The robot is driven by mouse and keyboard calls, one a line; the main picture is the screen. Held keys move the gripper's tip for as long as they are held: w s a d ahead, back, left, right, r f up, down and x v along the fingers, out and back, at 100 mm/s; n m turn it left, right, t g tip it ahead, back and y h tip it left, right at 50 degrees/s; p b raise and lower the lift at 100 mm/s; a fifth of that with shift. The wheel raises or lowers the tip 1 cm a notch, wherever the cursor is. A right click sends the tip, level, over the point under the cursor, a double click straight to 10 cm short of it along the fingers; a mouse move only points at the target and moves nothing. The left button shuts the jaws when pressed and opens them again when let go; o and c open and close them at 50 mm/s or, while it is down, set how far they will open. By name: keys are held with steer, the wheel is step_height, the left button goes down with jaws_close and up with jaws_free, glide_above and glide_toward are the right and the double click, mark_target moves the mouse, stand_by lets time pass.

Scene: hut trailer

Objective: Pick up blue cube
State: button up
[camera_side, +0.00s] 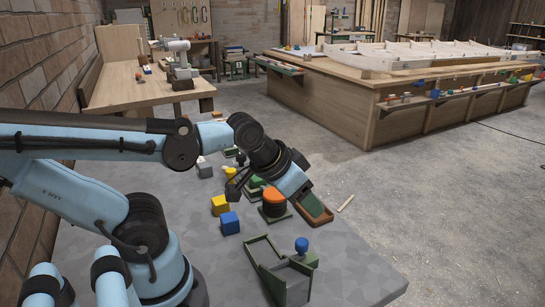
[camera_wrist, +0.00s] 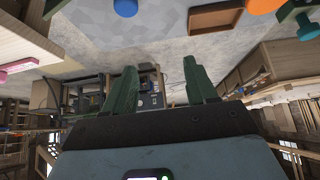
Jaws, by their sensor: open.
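The blue cube (camera_side: 229,223) sits on the grey mat (camera_side: 345,262), just in front of a yellow cube (camera_side: 219,205). My gripper is up and to the right of the blue cube in the side view, apart from it and above the mat. In the wrist view its two green fingers (camera_wrist: 160,86) are spread with nothing between them. They point out toward the room, which appears upside down. Its fingertips are hard to make out in the side view. I cannot make out the blue cube in the wrist view.
An orange-topped piece (camera_side: 274,196) and a brown tray (camera_side: 315,208) stand near my gripper. A green open box (camera_side: 287,280) and a blue-knobbed piece (camera_side: 301,245) are at the front. Several blocks lie behind the yellow cube. The mat's right front is clear.

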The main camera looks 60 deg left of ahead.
stand_by(0.4)
steer(key=shift+o, duration=1.4)
steer(key=g, duration=0.7)
glide_above(228, 217)
steer(key=f, duration=0.2)
steer(key=shift+m, duration=0.3)
steer(key=shift+f, duration=5.8)
